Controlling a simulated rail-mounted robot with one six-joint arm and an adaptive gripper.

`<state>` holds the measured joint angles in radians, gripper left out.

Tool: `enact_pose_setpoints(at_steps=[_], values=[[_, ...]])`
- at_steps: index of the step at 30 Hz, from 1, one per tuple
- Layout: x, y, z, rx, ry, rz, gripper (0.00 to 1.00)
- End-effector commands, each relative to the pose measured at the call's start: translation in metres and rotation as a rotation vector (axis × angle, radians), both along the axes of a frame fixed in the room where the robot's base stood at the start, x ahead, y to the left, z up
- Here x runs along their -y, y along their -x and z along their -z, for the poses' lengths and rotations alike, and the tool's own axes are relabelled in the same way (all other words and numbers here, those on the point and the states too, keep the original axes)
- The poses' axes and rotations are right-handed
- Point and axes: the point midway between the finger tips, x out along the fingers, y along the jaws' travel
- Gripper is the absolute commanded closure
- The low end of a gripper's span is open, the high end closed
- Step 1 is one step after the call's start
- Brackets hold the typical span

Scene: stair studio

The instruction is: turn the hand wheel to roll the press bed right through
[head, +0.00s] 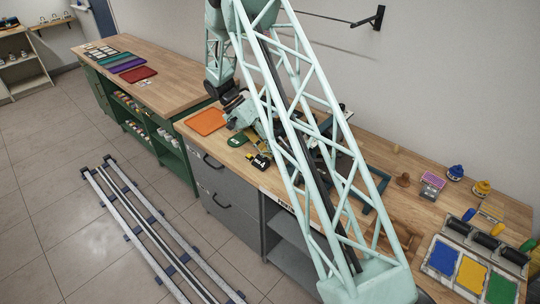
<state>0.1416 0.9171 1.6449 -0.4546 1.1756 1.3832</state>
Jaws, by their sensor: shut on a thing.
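The press (345,163) stands on the wooden bench and is largely hidden behind my mint lattice arm. Parts of its dark frame show between the struts. My gripper (236,103) is small and dark at the end of my arm, at the left side of the press. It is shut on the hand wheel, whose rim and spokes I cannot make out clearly. The turn of the wheel and the position of the press bed are hidden or too small to tell.
An orange sheet (205,121) lies left of the press, with a green oval pad (237,140) and a small yellow-black item (259,161) near the front edge. Ink trays (472,272) and rollers fill the right end. Floor rails (155,240) run alongside.

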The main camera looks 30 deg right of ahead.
Motion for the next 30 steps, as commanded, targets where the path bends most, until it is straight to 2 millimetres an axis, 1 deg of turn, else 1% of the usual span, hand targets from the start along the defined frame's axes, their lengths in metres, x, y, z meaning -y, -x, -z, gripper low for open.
enact_pose_setpoints(at_steps=[12,30], values=[[0.0026,0.0064,0.0085,-0.058,0.017,0.001,1.00],[0.0029,0.0075,0.0093,-0.072,0.021,0.001,1.00]])
